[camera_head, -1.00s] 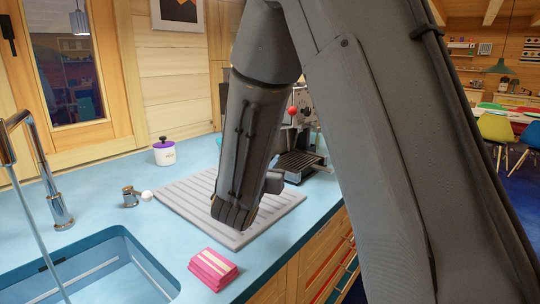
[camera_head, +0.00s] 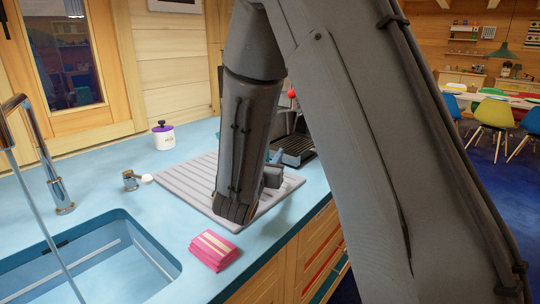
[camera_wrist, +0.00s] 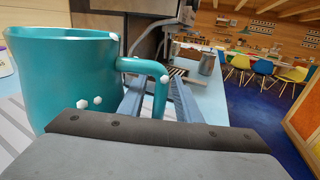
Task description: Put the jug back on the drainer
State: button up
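The teal jug (camera_wrist: 65,80) fills the left of the wrist view, upright, its handle (camera_wrist: 160,88) pointing right. Contact between jug and drainer is hidden.
A pink sponge-like block (camera_head: 214,250) lies in front of the drainer. The sink (camera_head: 90,265) and tap (camera_head: 55,180) are at left. A white pot with purple lid (camera_head: 163,136) stands behind. A coffee machine (camera_head: 296,145) stands beyond the drainer.

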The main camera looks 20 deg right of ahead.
jog(key=b+v, duration=0.2)
jog(key=v, duration=1)
jog(key=s+d+m+g, duration=0.1)
jog(key=d, duration=0.1)
jog(key=s+d+f+m+g+h, duration=0.1)
jog(key=s+d+m+g, duration=0.1)
jog(key=d, duration=0.1)
jog(key=s+d+f+m+g+h, duration=0.1)
jog(key=d+g, duration=0.1)
jog(key=d, duration=0.1)
jog(key=shift+s+d+f+m, duration=0.1)
jog(key=shift+s+f+m, duration=0.15)
jog(key=shift+m, duration=0.15)
jog(key=s+d+f+m+g, duration=0.6)
jog(key=s+m+g, duration=0.2)
jog(key=s, duration=0.3)
jog(key=s+a+f+m+g+y, duration=0.3)
jog(key=s+f+m+g+y, duration=0.15)
jog(key=s+m+y, duration=0.2)
jog(key=w+a+f+m+t+y, duration=0.1)
jog(key=a+m+y, duration=0.4)
jog(key=m, duration=0.5)
jog(key=shift+w+a+t, duration=0.75)
jog(key=shift+a, duration=0.15)
